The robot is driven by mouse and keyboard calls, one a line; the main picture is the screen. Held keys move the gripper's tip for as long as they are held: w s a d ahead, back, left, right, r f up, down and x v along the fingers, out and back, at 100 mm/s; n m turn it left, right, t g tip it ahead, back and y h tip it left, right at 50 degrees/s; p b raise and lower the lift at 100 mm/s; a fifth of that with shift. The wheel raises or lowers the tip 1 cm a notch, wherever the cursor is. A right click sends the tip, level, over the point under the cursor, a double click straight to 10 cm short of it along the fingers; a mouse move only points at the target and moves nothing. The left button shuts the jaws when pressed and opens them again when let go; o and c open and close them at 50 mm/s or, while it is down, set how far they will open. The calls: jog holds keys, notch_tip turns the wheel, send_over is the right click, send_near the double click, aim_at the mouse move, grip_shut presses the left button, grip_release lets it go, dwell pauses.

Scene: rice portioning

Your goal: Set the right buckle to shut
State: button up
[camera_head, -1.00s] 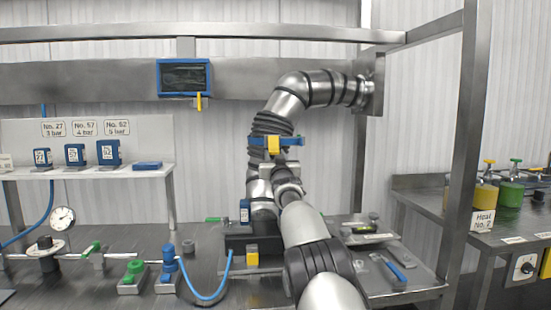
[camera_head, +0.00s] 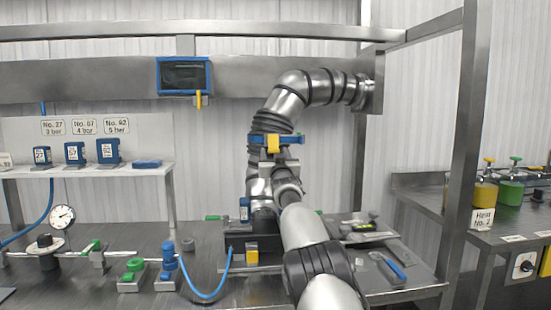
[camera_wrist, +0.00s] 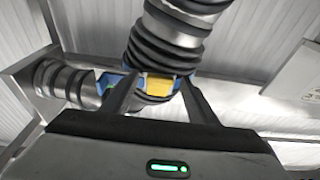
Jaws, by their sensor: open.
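A blue clamp band (camera_head: 291,139) with a yellow piece (camera_head: 273,144) at its front sits around the black ribbed bellows of the steel duct. I cannot tell which part is the right buckle, nor whether it is shut. In the wrist view the yellow piece (camera_wrist: 158,86) shows between my fingers, with blue band (camera_wrist: 185,82) at both sides. My gripper (camera_wrist: 160,88) is open and empty, its fingers pointing up at the band, one to each side of the yellow piece. In the head view my gripper (camera_head: 281,166) is just below the band, partly hidden by my arm.
The steel duct (camera_head: 292,94) bends right to the wall frame. A black base (camera_head: 238,246) stands below it on the bench. Blue hose (camera_head: 206,297), valves and a gauge (camera_head: 62,216) lie to the left; a tray with tools (camera_head: 395,268) lies right. A steel post (camera_head: 462,140) stands further right.

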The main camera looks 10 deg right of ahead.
jog(key=shift+s+f+b, duration=0.15)
jog(key=shift+s+b, duration=0.2)
jog(key=shift+b, duration=0.05)
jog(key=b+v, duration=0.2)
jog(key=v, duration=1.4)
jog(key=shift+s, duration=0.3)
jog(key=s+f+g, duration=0.5)
jog(key=s+f, duration=0.1)
jog(key=s, duration=1)
jog(key=s+f+g, duration=0.5)
jog(key=s, duration=1.2)
jog(key=s+f+g, duration=0.5)
jog(key=s+f, duration=0.1)
jog(key=s, duration=1)
notch_tip(320, 180, up, 27)
jog(key=s+p, duration=0.2)
jog(key=p, duration=2.5)
jog(key=shift+d+f, duration=0.2)
jog(key=shift+d, duration=0.25)
